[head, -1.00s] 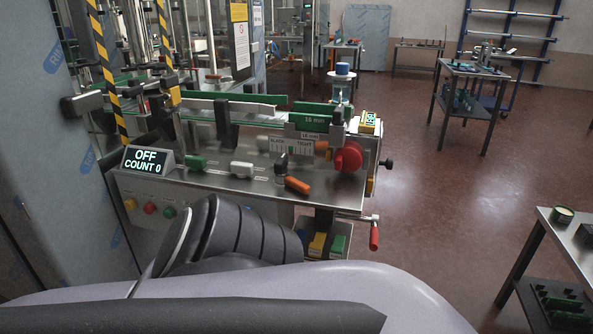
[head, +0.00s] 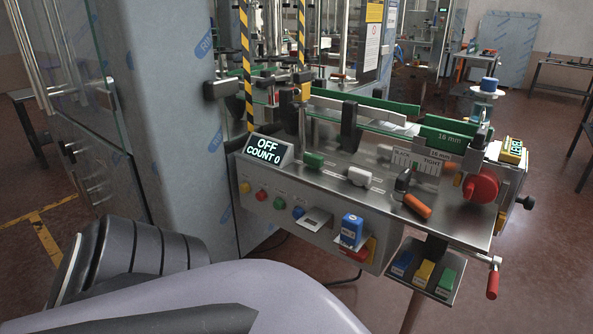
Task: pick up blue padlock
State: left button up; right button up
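A blue block with a pale label (head: 351,230), which looks like the blue padlock, is at the front panel of the machine (head: 322,228), on or in front of a small light bracket. A red and yellow part (head: 366,250) shows just below and behind it. I cannot make out a shackle. A second, smaller blue block (head: 402,263) lies on a low tray (head: 419,288) to the right, beside a yellow block (head: 423,273) and a green block (head: 446,282). Neither gripper is in view; only my own dark ribbed arm part and lilac body show at the lower left.
The bench top holds a display (head: 265,150) reading OFF, COUNT 0, a green piece (head: 313,160), a white piece (head: 359,176) and an orange-handled part (head: 416,205). A red-handled crank (head: 493,279) sticks out at the right. The floor in front is clear.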

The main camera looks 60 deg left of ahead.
aim_at(351, 225)
jog(key=u, duration=1.65)
